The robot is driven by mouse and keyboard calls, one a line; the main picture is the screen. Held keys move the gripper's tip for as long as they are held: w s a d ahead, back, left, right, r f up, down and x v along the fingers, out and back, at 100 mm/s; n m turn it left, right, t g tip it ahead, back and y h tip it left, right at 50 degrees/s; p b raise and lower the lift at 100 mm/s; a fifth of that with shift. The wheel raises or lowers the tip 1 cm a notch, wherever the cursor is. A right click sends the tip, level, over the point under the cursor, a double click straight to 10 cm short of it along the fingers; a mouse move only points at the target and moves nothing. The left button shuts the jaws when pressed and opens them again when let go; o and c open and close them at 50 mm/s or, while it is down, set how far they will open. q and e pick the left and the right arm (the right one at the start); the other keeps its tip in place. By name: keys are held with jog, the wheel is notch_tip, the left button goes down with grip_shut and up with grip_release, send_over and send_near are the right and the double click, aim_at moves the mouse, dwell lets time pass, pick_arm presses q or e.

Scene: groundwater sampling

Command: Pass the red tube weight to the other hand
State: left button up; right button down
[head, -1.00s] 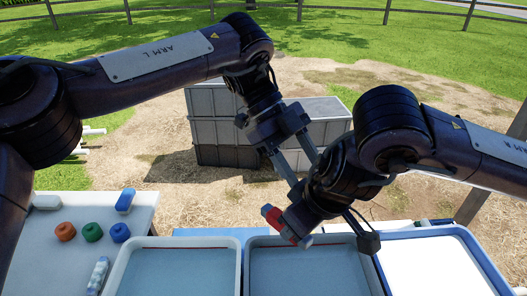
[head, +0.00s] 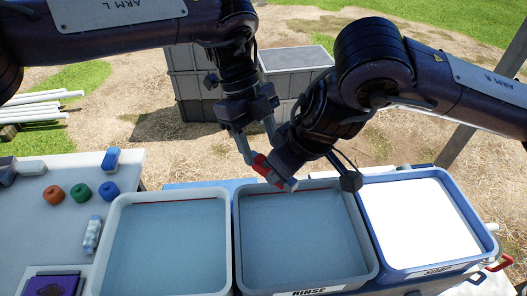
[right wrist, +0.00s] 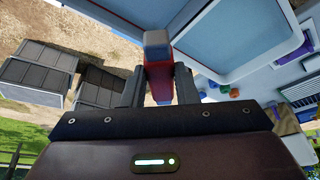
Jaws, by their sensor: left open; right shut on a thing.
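The red tube weight (head: 262,164) has a red body and a pale grey end; in the right wrist view (right wrist: 159,82) it sits between the fingers. My right gripper (right wrist: 158,72) is shut on it and holds it in the air above the back edge of the rinse tub (head: 305,235). My left gripper (head: 258,150) is open, pointing down, with its fingertips close to the weight's red upper end. I cannot tell whether they touch it. The right gripper's fingers are mostly hidden by its own wrist in the head view.
A second water tub (head: 165,245) stands left of the rinse tub, and a blue-rimmed tub with a white inside (head: 420,220) stands right. The side table (head: 60,215) holds orange, green and blue round pieces and a patterned bottle (head: 92,233). Grey crates (head: 190,85) stand behind.

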pick_arm(q)
jog(key=shift+x, duration=1.5)
jog(key=shift+r, duration=0.1)
jog(key=c, duration=1.1)
pick_arm(e)
jog(key=c, duration=2.2)
grip_release()
jog(key=shift+s, duration=0.1)
pick_arm(q)
jog(key=shift+d, duration=0.1)
jog(key=shift+c, duration=0.2)
pick_arm(e)
jog(key=c, duration=1.1)
grip_release()
jog(key=shift+a, duration=0.1)
jog(key=shift+c, duration=0.2)
jog(key=shift+o, duration=0.5)
